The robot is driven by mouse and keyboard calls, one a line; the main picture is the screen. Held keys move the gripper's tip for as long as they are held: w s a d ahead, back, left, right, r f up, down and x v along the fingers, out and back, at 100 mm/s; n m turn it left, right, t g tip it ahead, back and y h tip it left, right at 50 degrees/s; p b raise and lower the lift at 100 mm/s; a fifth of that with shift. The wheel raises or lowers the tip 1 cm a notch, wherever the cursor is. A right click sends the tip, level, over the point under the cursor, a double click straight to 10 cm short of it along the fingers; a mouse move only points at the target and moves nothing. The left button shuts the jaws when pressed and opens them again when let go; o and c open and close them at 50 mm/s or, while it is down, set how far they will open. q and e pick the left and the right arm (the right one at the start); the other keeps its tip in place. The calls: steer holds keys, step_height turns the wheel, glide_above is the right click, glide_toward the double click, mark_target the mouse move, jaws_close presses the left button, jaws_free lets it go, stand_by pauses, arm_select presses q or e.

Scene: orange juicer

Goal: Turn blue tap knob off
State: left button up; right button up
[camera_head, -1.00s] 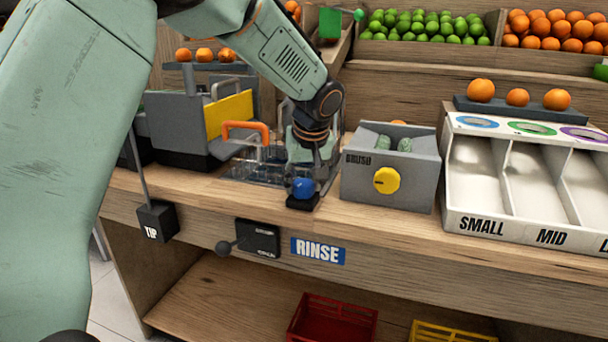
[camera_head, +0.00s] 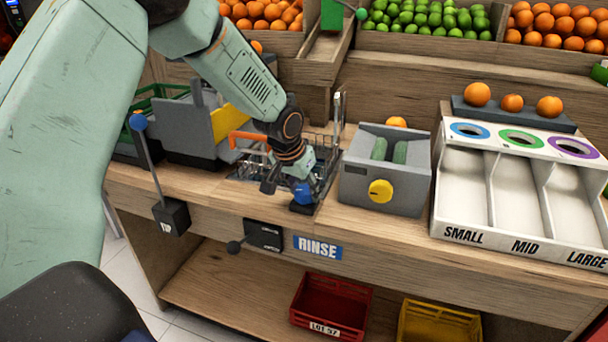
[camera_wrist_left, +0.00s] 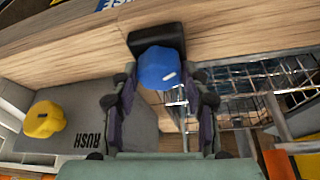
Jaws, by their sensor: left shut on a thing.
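The blue tap knob (camera_head: 304,194) sits on a small black base at the counter's front edge, just above the RINSE label. In the left wrist view the knob (camera_wrist_left: 158,68) is at the top middle, with a small white mark on its face. My left gripper (camera_head: 287,184) reaches down to the knob from the upper left, its wrist tilted. In the left wrist view its fingers (camera_wrist_left: 160,88) stand on either side of the knob, shut on it. The gripper partly hides the knob in the head view. My right gripper is not in view.
A wire rinse basket (camera_head: 328,160) lies behind the knob. A TIP lever box (camera_head: 171,217) and a black lever box (camera_head: 264,235) are at the front left. A sorting tray (camera_head: 440,205) is farther right.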

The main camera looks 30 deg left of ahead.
arm_select(q)
steer(key=shift+a+r+m+p, duration=0.1)
steer(key=shift+m+p, duration=0.2)
steer(key=shift+m, duration=0.3)
steer(key=shift+w+m+h, duration=0.1)
steer(key=shift+m+h, duration=0.4)
steer(key=shift+m, duration=0.2)
steer(key=shift+m+h+b, duration=0.4)
steer(key=shift+m+b, duration=0.7)
steer(key=shift+b, duration=0.05)
steer(key=shift+m+h+b, duration=0.3)
steer(key=shift+m+b, duration=0.4)
steer(key=shift+m, duration=0.1)
steer(key=shift+g, duration=0.3)
steer(key=o, duration=1.2)
steer(key=shift+c, duration=0.2)
